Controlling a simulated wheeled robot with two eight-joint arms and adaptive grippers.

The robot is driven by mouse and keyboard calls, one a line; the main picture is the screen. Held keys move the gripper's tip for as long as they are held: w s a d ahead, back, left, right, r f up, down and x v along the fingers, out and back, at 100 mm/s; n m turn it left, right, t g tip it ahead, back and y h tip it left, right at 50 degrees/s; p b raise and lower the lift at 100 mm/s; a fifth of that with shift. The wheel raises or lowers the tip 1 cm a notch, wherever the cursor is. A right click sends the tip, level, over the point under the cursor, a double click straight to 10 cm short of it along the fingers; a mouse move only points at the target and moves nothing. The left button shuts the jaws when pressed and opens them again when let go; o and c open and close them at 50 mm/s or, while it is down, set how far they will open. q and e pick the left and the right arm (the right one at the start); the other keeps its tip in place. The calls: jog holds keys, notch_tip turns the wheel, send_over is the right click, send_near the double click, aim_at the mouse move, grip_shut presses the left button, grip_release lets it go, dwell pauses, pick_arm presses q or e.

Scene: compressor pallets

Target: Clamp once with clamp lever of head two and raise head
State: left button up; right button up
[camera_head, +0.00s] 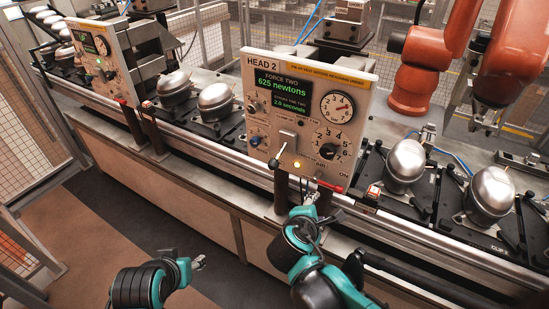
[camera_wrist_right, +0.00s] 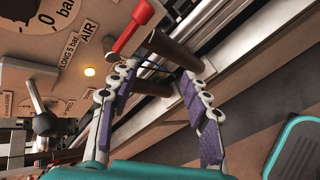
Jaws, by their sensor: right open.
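The head two panel (camera_head: 310,105) is a pale upright box marked HEAD 2. Its green display reads FORCE TWO 625 newtons. A red-handled lever (camera_head: 329,185) sticks out at its lower edge, near AIR, and shows in the right wrist view (camera_wrist_right: 134,28). A black-knobbed lever (camera_head: 275,160) is at its lower left, also in the wrist view (camera_wrist_right: 44,118). I cannot read which is the clamp lever. My right gripper (camera_head: 309,200) is open below the panel; in the wrist view its purple-padded fingers (camera_wrist_right: 157,100) are apart, red lever beyond them. My left gripper (camera_head: 198,262) is low left, away from the panel.
Metal compressors stand on black pallets along the conveyor, with two (camera_head: 404,160) (camera_head: 489,195) right of the panel. Another head panel (camera_head: 97,60) is at the left. Dark posts (camera_head: 281,195) stand under head two. An orange robot arm (camera_head: 410,85) stands behind. The floor in front is clear.

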aim_at(272, 168)
jog(key=w+a+r+n+t, duration=0.1)
jog(key=a+r+n+t, duration=0.1)
jog(key=a+n, duration=0.2)
jog(key=w+a+r+n+t, duration=0.1)
jog(key=a+r+n+t, duration=0.1)
jog(key=a+n, duration=0.2)
jog(key=w+a+r+n+t+h, duration=0.1)
jog(key=a+r+n+t, duration=0.1)
jog(key=a+r+n, duration=0.1)
jog(key=shift+w+a+n+t, duration=0.2)
jog(key=shift+a+n, duration=0.25)
jog(key=shift+a, duration=0.05)
jog(key=shift+w+a+n+t, duration=0.2)
jog(key=shift+a+n, duration=0.25)
jog(key=shift+a, duration=0.05)
jog(key=shift+w+r, duration=0.1)
jog(key=shift+w, duration=0.1)
jog(key=b+x, duration=0.1)
jog(key=x, duration=0.6)
jog(key=shift+w+d+b, duration=0.1)
jog(key=shift+w+b, duration=0.05)
jog(key=shift+b, duration=0.2)
jog(key=shift+r, duration=0.1)
jog(key=shift+c, duration=0.3)
grip_shut()
